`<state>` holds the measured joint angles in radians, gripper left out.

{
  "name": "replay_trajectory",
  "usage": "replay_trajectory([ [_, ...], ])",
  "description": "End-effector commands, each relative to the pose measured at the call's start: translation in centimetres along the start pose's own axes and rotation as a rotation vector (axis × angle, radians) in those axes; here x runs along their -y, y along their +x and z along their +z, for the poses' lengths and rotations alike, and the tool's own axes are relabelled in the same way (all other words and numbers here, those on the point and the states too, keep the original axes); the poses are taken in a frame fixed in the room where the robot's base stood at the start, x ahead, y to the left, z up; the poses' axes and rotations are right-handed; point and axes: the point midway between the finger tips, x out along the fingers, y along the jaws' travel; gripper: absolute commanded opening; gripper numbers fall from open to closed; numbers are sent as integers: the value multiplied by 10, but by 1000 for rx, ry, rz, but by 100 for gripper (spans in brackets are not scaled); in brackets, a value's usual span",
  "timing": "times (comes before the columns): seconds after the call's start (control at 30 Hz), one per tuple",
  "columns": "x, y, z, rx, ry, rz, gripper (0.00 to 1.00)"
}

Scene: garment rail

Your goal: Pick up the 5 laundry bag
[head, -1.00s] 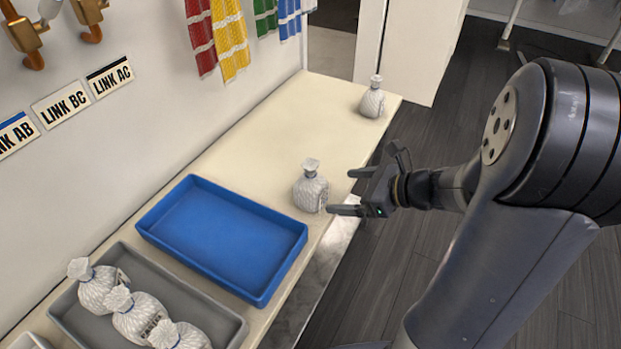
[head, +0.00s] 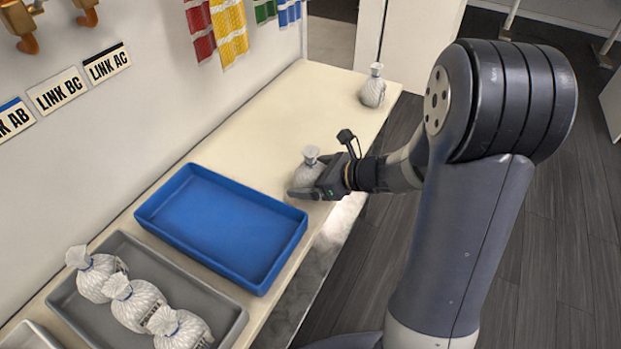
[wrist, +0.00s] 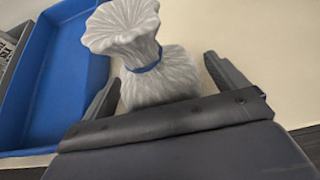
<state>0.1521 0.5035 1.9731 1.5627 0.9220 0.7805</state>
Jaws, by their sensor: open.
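A white tied laundry bag (head: 311,172) stands upright on the cream counter, right of the blue tray; its tag number is hidden from me. In the wrist view the same bag (wrist: 150,60) shows a blue tie at its neck. My gripper (head: 308,192) is low at the bag. In the wrist view the open fingers (wrist: 160,85) stand on either side of its body, with a clear gap on the right. Another white bag (head: 373,88) stands alone at the counter's far end. Several bags (head: 130,301) sit in the grey tray, their numbers unreadable.
The empty blue tray (head: 165,190) lies beside the bag, left of my gripper. The grey tray (head: 225,322) is nearer. The counter (head: 268,130) behind the bag is clear.

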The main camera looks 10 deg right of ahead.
Motion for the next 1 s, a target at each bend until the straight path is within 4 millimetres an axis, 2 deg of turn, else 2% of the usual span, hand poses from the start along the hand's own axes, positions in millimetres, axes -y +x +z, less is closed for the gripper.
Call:
replay_trajectory([
  [0.17,0,0,0,0,0,-1,92],
  [0.8,0,-1,0,0,0,-1,40],
  [1.0,0,-1,1,1,-1,-1,38],
])
